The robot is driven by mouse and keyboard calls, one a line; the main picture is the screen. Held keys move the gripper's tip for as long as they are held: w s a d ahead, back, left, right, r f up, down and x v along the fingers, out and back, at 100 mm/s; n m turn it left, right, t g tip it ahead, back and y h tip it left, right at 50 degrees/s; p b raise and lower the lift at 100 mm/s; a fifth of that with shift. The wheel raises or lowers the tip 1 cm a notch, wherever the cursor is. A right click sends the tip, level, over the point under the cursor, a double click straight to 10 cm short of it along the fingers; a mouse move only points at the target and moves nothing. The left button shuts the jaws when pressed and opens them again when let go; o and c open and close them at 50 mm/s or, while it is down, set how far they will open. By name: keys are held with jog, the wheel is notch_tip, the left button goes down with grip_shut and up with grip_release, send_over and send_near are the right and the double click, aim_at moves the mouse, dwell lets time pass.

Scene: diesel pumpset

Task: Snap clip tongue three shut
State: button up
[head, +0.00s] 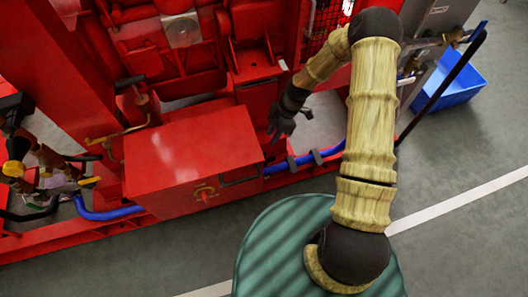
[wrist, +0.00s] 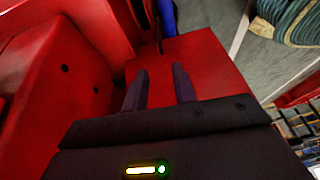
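A blue hose (head: 303,160) runs along the front of the red machine, right of the red box. Dark clips sit on it: one clip (head: 291,163) and another clip (head: 317,157) to its right. I cannot tell which is number three, or whether their tongues are open or shut. My gripper (head: 276,136) hangs above and left of these clips, near the red box's right edge. In the wrist view my gripper (wrist: 160,70) has its two fingers apart, with nothing between them but red metal behind. The hose (wrist: 168,18) shows at the top there; no clip is clear.
The red box (head: 190,165) stands left of my gripper, with more blue hose (head: 105,212) beyond it. Red machine parts rise behind. A blue crate (head: 455,82) stands on the floor at the right. A grey panel (head: 320,122) lies behind the clips.

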jog(key=b+x, duration=0.3)
jog(key=x, duration=0.6)
jog(key=shift+a+f, duration=0.1)
jog(key=shift+f, duration=0.2)
grip_shut()
